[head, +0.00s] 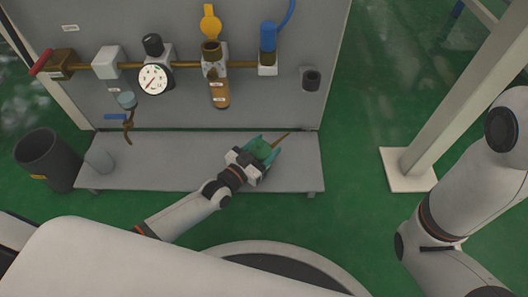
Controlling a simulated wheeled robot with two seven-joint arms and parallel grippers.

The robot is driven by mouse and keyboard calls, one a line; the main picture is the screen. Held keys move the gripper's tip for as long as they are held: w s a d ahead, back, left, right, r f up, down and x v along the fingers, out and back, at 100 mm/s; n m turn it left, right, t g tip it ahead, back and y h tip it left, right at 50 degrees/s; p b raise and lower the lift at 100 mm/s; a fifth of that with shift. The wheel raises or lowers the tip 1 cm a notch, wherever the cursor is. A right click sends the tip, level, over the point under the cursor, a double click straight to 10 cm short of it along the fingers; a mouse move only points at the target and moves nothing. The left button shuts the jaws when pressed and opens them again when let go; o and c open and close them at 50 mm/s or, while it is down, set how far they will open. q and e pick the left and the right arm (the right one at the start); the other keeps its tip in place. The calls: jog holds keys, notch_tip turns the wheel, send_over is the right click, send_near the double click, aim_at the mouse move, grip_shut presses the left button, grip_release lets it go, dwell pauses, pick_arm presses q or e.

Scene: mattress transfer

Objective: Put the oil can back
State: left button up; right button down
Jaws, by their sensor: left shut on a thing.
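The oil can (262,149) is small and green, with a thin brownish spout pointing up and to the right. My left gripper (264,153) is shut on it, with its teal fingers on either side of the can. The can is over the right part of the grey bench shelf (180,175); I cannot tell if it touches the shelf. My right gripper is not in view; only my right arm shows at the right.
A grey panel (285,95) behind the shelf carries a pipe with a gauge (153,79), a lubricator bowl (219,93) and a blue fitting (268,38). A dark holder (311,79) is on its right. A dark bin (47,160) and grey cup (99,160) are left. A post (455,100) stands right.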

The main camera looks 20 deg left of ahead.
pick_arm(q)
jog(key=shift+r, duration=0.1)
jog(key=shift+f, duration=0.2)
jog(key=o, duration=1.2)
